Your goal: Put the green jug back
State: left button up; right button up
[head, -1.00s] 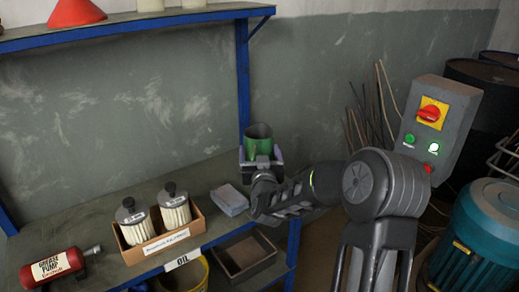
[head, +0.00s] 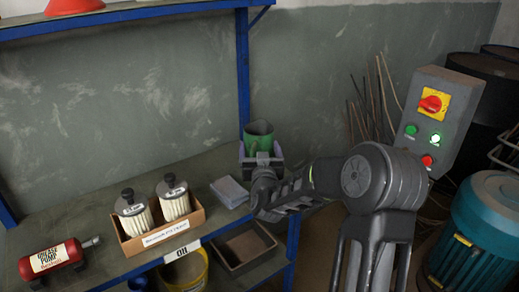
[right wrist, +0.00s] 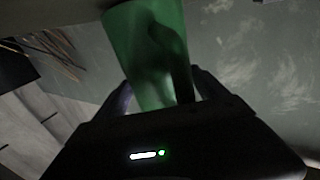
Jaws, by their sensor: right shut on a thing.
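The green jug (head: 259,136) is upright at the right end of the shelf unit, by the blue post. My right gripper (head: 262,160) is shut on it, with a finger on either side. In the right wrist view the jug (right wrist: 148,50) fills the space between the fingers of the right gripper (right wrist: 158,98). Whether the jug's base touches the shelf is hidden by the gripper. My left gripper is not in view.
On the middle shelf (head: 100,205) stand a box with two filters (head: 160,238), a grey folded cloth (head: 229,192) and a red grease pump (head: 50,262). Below are a yellow bucket (head: 200,280) and a tray (head: 245,268). A control box (head: 440,120) is at the right.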

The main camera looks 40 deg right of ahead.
jog(key=shift+f, duration=0.2)
jog(key=o, duration=2)
jog(key=shift+f, duration=0.15)
jog(key=shift+s, duration=0.1)
jog(key=v, duration=0.7)
jog(key=shift+s+a+b, duration=0.25)
jog(key=shift+b, duration=0.1)
